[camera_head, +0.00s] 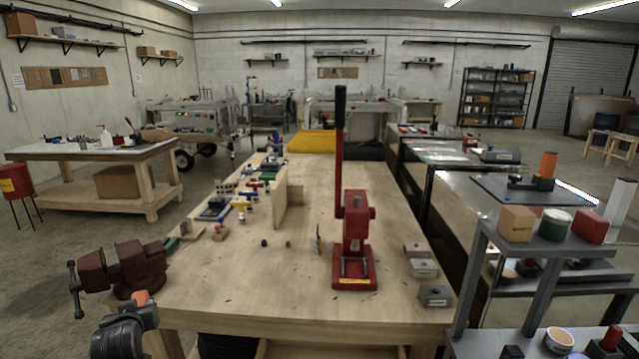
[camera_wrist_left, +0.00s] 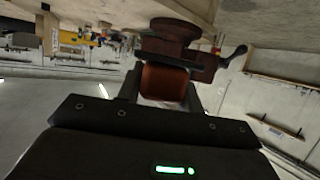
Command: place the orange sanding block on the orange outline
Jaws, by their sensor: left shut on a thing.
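My left gripper (camera_head: 138,306) is at the lower left of the head view, low beside the near left corner of the wooden workbench (camera_head: 290,318). It is shut on the orange sanding block (camera_head: 140,297), whose orange top shows above the dark fingers. In the left wrist view the block (camera_wrist_left: 165,82) sits between the fingers, darker in shadow. The dark red bench vise (camera_head: 128,272) is just beyond the block. It also shows in the left wrist view (camera_wrist_left: 178,50). I cannot make out the orange outline in either view. My right gripper is not in view.
A red arbor press (camera_head: 355,245) with a tall black lever stands on the bench. Grey blocks (camera_head: 434,295) lie along its right edge, and several small parts lie along its left. The front middle is mostly clear. A grey shelf rack (camera_head: 545,250) stands at right.

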